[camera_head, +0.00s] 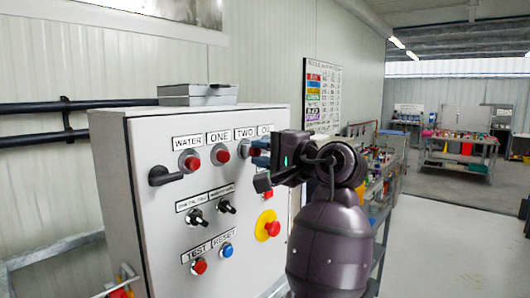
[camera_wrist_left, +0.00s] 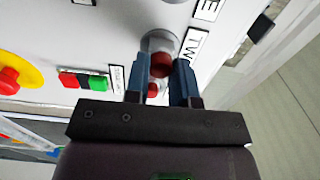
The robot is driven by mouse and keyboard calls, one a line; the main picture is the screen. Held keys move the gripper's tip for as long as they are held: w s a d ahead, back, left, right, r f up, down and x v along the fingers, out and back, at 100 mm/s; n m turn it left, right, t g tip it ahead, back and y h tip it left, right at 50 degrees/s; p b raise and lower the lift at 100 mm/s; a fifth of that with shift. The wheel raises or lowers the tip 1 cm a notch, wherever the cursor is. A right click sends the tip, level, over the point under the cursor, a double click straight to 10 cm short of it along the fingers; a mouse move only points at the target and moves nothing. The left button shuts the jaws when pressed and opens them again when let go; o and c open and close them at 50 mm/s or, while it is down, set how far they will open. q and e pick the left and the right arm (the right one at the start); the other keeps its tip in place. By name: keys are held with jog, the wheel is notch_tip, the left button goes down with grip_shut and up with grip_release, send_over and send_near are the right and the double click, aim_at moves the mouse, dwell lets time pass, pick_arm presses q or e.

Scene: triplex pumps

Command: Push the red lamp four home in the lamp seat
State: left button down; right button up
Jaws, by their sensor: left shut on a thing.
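A red lamp (camera_wrist_left: 153,90) shows partly between the two blue fingers of my left gripper (camera_wrist_left: 160,82) in the left wrist view. The gripper is shut on the lamp. My right gripper is not in view.
Red lamps WATER (camera_head: 189,161) and ONE (camera_head: 220,154) are further left. Below are a red-and-green button pair (camera_wrist_left: 84,81) and a yellow-backed red stop button (camera_head: 267,226). Open floor lies to the right.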

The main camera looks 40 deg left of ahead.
pick_arm(q)
jog(key=shift+a, duration=0.85)
jog(key=c, duration=0.9)
grip_release()
